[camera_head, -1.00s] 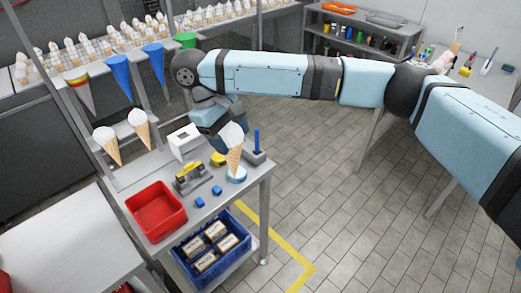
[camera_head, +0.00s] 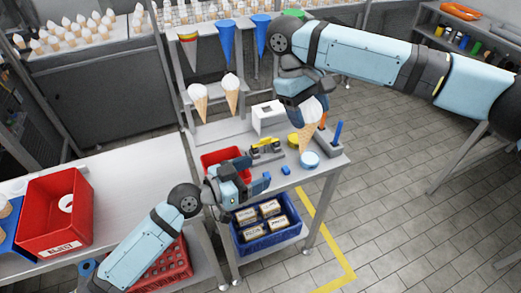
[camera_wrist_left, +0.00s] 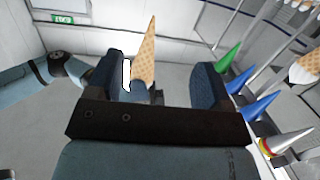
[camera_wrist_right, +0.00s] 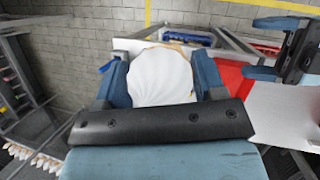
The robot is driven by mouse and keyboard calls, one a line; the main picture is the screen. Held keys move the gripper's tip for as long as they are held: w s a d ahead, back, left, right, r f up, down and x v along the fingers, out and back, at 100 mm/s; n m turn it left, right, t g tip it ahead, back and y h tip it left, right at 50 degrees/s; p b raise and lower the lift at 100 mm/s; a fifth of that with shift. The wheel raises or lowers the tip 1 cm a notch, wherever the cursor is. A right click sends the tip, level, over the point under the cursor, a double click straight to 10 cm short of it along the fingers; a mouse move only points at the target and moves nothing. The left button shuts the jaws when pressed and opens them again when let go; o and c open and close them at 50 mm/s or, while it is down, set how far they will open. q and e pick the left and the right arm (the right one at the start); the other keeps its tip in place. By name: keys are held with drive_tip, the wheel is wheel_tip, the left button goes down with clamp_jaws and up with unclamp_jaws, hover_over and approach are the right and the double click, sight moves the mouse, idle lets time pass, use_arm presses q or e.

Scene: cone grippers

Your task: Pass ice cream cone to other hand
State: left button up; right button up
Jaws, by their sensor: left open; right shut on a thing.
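The ice cream cone (camera_head: 309,136) has a white top and a tan waffle cone. It hangs point down in my right gripper (camera_head: 313,108), which is shut on its white top. In the right wrist view the white top (camera_wrist_right: 160,77) fills the space between the fingers. My left gripper (camera_head: 256,176) is open and empty, to the left of the cone and lower in the head view. In the left wrist view the waffle part (camera_wrist_left: 144,58) shows beyond the open fingers. My left gripper also shows at the right wrist view's edge (camera_wrist_right: 292,52).
Below is a small grey table with a red bin (camera_head: 222,158), a blue round piece (camera_head: 310,159) and a white box (camera_head: 268,118). A rack behind holds two cones (camera_head: 231,95) and coloured funnels (camera_head: 226,40). A red reject box (camera_head: 52,222) stands left.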

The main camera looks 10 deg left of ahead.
sight(300, 139)
use_arm(q)
wheel_tip(300, 139, up, 6)
drive_tip(key=w+d+m+g+h, duration=0.2)
drive_tip(key=x, duration=1.1)
drive_tip(key=shift+w+d+r, duration=0.2)
drive_tip(key=shift+d+r, duration=0.05)
drive_tip(key=shift+d, duration=0.05)
drive_tip(key=c, duration=0.8)
drive_tip(key=shift+c, duration=0.2)
use_arm(e)
drive_tip(key=o, duration=0.7)
drive_tip(key=shift+o, duration=0.5)
drive_tip(key=shift+s+a, duration=0.15)
